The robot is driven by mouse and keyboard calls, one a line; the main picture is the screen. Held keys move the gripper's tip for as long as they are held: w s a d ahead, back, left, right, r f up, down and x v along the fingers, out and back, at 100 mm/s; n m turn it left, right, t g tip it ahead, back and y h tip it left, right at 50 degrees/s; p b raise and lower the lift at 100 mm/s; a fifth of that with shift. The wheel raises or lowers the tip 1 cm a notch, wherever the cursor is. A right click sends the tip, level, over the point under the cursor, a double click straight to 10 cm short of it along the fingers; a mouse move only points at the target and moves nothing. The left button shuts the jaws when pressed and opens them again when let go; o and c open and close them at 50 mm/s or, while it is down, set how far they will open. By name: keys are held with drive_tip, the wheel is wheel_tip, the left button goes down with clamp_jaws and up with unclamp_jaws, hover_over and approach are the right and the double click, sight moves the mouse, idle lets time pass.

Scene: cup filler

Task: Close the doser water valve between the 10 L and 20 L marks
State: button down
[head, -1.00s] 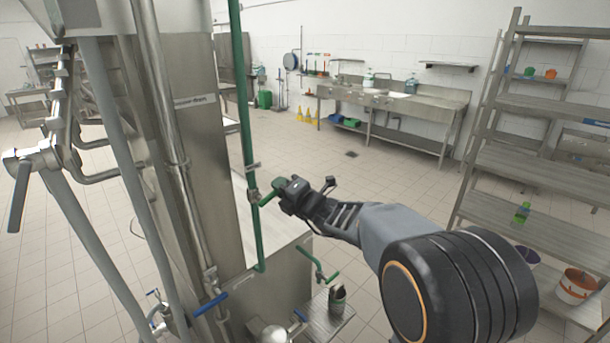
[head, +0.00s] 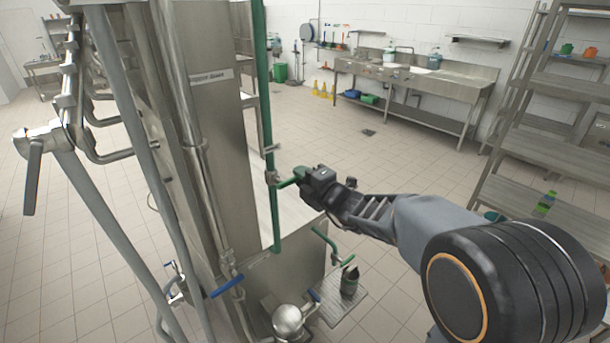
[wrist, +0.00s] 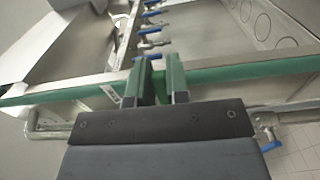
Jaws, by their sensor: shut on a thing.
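A vertical green pipe (head: 265,110) runs down beside the steel column of the machine. A green valve handle (head: 288,182) sticks out from it to the right, across the pipe. My gripper (head: 303,178) is shut on this handle, close to the pipe. In the wrist view the green pipe (wrist: 240,73) crosses the picture sideways, and my two fingers (wrist: 161,82) stand upright in front of it. The handle between them is mostly hidden. No litre marks or water level can be read in either view.
A second green handle (head: 327,240) sits lower right, above a small shelf with a dark bottle (head: 349,281). A blue-handled valve (head: 228,286) is low on the column. A steel rack (head: 545,150) stands at right. The tiled floor (head: 365,165) behind is open.

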drive_tip(key=c, duration=1.1)
unclamp_jaws()
drive_tip(key=b+v, duration=0.2)
drive_tip(key=v, duration=1.1)
drive_tip(key=shift+s+d, duration=0.25)
drive_tip(key=shift+s, duration=0.1)
